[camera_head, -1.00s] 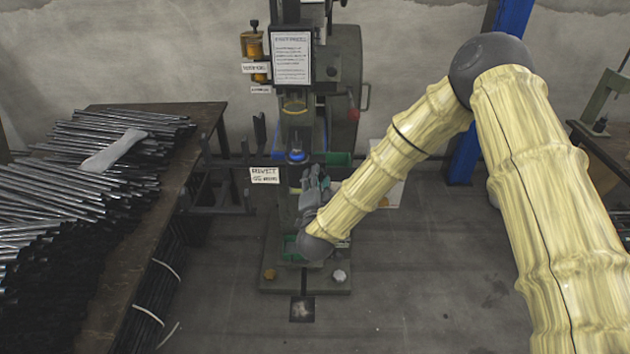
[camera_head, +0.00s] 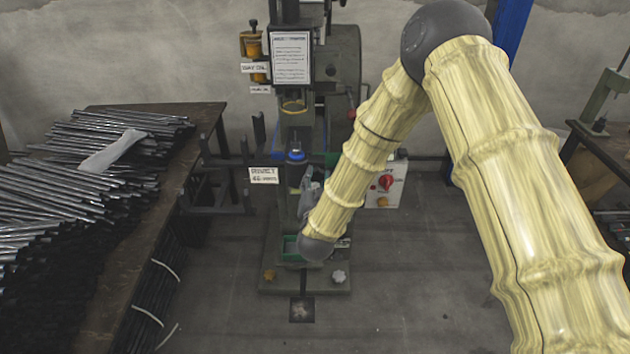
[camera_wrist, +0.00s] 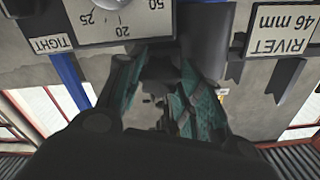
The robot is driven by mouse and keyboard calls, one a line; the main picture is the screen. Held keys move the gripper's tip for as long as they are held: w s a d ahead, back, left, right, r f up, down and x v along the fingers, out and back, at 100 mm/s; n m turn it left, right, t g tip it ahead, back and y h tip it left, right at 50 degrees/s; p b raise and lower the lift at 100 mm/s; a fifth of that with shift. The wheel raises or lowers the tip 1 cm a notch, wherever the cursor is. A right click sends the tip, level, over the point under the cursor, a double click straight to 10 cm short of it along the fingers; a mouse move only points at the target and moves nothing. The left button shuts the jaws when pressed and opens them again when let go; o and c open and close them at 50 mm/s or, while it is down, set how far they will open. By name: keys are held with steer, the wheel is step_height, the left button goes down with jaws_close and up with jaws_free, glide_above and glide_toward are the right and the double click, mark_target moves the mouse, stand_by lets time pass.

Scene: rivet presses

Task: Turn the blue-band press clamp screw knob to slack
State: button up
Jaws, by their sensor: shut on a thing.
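The press (camera_head: 297,110) stands in the middle of the head view, with a blue band (camera_head: 296,155) on its column. My gripper (camera_head: 310,188) is at the front of the column below the band, partly hidden by my forearm. In the wrist view its teal-padded fingers (camera_wrist: 163,85) are closed around a dark grey piece, the clamp screw knob (camera_wrist: 160,66). The knob's turn angle cannot be told.
A "RIVET 46 mm" sign (camera_head: 264,175) is left of the column. A white box (camera_head: 388,190) with a red knob is to the right. A table (camera_head: 150,215) heaped with metal rods stands at the left.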

steer(key=shift+s+f, duration=0.1)
steer(key=shift+f, duration=0.05)
steer(key=o, duration=1)
steer(key=shift+o, duration=0.2)
steer(key=s, duration=1.2)
